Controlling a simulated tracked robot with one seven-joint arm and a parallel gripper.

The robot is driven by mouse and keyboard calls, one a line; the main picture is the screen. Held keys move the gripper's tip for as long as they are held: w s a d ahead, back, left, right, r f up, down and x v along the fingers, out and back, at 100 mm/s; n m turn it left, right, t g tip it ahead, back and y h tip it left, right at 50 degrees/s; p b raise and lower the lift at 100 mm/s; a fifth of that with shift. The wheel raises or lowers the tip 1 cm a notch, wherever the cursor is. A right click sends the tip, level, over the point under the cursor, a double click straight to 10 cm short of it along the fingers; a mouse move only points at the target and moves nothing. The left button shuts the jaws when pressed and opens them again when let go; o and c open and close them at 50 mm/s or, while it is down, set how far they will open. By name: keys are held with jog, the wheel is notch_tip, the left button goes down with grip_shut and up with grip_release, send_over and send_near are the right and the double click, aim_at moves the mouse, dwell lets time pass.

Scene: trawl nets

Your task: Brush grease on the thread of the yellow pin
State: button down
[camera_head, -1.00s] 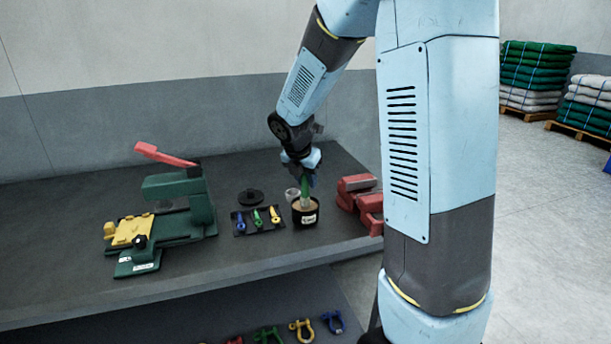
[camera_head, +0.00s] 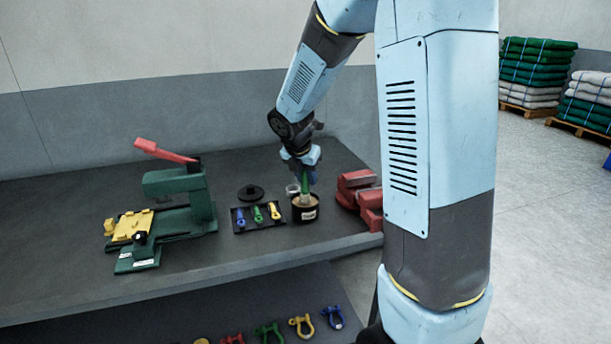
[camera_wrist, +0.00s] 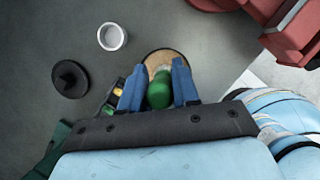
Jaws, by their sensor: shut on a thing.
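My gripper (camera_head: 305,182) is shut on the green handle of a brush (camera_head: 305,189), upright over the grease pot (camera_head: 305,213). In the wrist view the green handle (camera_wrist: 159,92) sits between the two blue fingers, with the brown grease (camera_wrist: 160,60) behind it. The brush's lower end is at the grease; how deep it sits is hard to tell. The yellow pin (camera_head: 274,211) lies in a dark tray (camera_head: 258,224) just left of the pot, beside a green pin (camera_head: 257,214) and a blue pin (camera_head: 240,217). Its thread is too small to make out.
A black lid (camera_head: 250,193) lies behind the tray. A small white cup (camera_wrist: 112,37) stands behind the pot. A red vise (camera_head: 358,190) is close on the right. A green press with a red lever (camera_head: 165,150) stands left. Bench front is clear.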

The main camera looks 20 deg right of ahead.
jog(key=shift+f, duration=0.4)
dwell(1.3)
jog(key=shift+r, duration=0.1)
jog(key=shift+r, duration=3.45)
